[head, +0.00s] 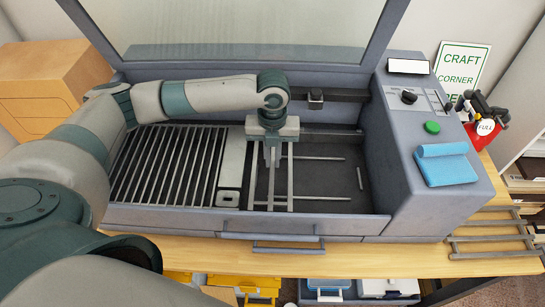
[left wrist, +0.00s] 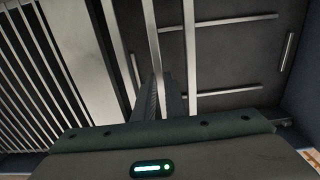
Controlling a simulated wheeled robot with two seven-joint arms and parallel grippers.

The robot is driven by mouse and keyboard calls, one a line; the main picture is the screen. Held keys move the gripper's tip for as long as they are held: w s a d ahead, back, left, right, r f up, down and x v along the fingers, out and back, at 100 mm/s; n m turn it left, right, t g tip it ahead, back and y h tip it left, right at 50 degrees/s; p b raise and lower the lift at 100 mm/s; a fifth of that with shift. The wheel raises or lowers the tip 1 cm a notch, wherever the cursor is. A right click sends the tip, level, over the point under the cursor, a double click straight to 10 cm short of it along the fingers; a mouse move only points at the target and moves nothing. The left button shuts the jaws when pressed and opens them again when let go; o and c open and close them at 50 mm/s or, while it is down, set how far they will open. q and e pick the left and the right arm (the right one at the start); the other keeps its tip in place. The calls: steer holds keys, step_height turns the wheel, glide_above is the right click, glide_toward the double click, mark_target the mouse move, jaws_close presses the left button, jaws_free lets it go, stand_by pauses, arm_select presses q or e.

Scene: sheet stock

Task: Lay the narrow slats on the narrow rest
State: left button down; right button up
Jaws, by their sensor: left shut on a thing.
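Several thin grey slats (head: 165,165) lie side by side across the left part of the machine bed. My left gripper (head: 271,158) points down over the middle of the bed, shut on a slat (head: 271,185). That slat also runs between the fingers (left wrist: 160,98) in the left wrist view (left wrist: 153,45). One slat (head: 290,175) stands close on its right and another (head: 253,180) on its left. A rack (head: 527,238) with several grey bars across it lies on the table at the right; I cannot tell whether it is the narrow rest. My right gripper is not in view.
A pale plate (head: 232,165) lies beside the slat row. The dark bed floor (head: 325,178) to the right holds two thin crosswise bars and a short loose-looking piece (head: 360,178). The machine's control housing (head: 440,190), with a blue cloth (head: 447,168), stands between bed and rack.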

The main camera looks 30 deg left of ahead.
arm_select(q)
steer(key=shift+f+p, duration=0.3)
steer(key=shift+f, duration=0.1)
stand_by(0.6)
steer(key=c, duration=1.7)
jaws_free()
steer(key=shift+c, duration=0.2)
steer(key=shift+r, duration=0.15)
steer(key=shift+r+p, duration=1.1)
steer(key=shift+r, duration=2.75)
